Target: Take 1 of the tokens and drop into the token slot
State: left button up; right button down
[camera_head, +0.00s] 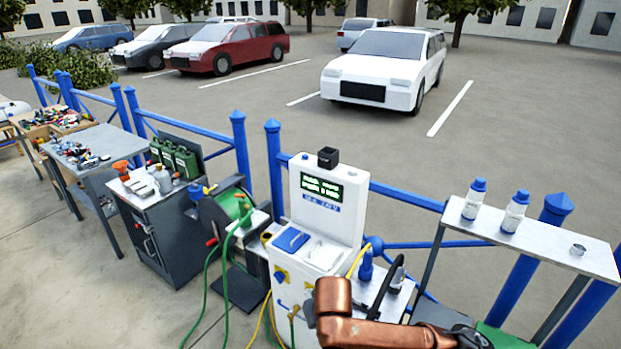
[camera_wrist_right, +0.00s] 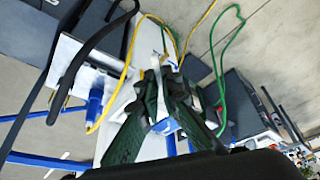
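A white kiosk (camera_head: 322,225) with a lit display stands at the blue fence in the head view. A small black open box (camera_head: 328,157) sits on its top; I cannot tell whether this is the token slot. A small metal cup (camera_head: 578,249) stands on the shelf at the right; its contents are too small to make out. I can identify no token in either view. My right gripper's dark green fingers (camera_wrist_right: 161,76) show in the wrist view, tips close together near white and blue surfaces. I cannot tell whether anything is between them. My left gripper is out of view.
Two blue-capped bottles (camera_head: 473,198) stand on the grey shelf (camera_head: 545,240). Yellow and green hoses (camera_head: 236,240) hang around the kiosk. A hose reel (camera_head: 226,213) and a dark cabinet (camera_head: 160,225) stand to its left. My copper right arm covers the kiosk's lower right.

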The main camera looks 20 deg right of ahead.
aim_at(323, 166)
jog(key=u, duration=0.7)
jog(key=i, duration=1.25)
jog(key=z, duration=0.05)
